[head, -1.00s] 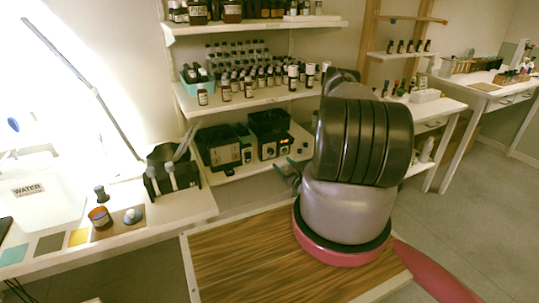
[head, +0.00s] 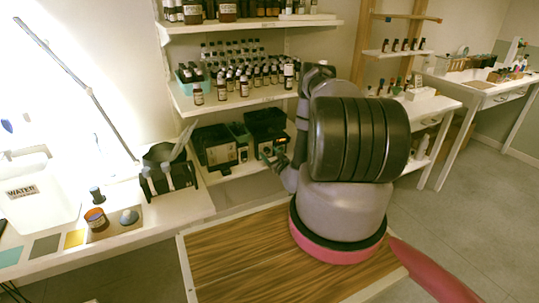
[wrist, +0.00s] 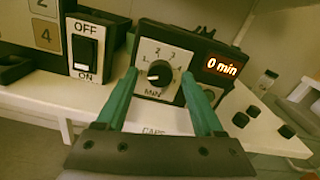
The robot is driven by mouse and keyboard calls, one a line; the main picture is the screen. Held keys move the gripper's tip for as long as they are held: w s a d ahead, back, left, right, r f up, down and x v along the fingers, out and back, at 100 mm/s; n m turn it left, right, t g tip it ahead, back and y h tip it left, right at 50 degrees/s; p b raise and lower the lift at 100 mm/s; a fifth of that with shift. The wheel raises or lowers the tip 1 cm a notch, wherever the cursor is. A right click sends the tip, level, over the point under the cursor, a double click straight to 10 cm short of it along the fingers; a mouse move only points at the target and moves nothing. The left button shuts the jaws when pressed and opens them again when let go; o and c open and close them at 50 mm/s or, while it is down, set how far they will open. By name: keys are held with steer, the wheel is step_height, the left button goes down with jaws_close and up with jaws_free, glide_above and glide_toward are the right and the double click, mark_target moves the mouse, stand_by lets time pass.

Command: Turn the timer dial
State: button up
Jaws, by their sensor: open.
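The timer is a black box (wrist: 185,42) with a light dial plate and a glowing "0 min" display (wrist: 222,67). In the head view my gripper (head: 273,157) is at the front of the lower shelf, by the right black device (head: 266,122); the dial cannot be made out there.
An OFF/ON switch (wrist: 86,48) is left of the timer. Several dark knobs (wrist: 253,112) show to the right. The lower shelf (head: 240,172) carries the devices, below a shelf (head: 240,99) with many bottles.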

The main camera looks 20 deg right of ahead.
jaws_close()
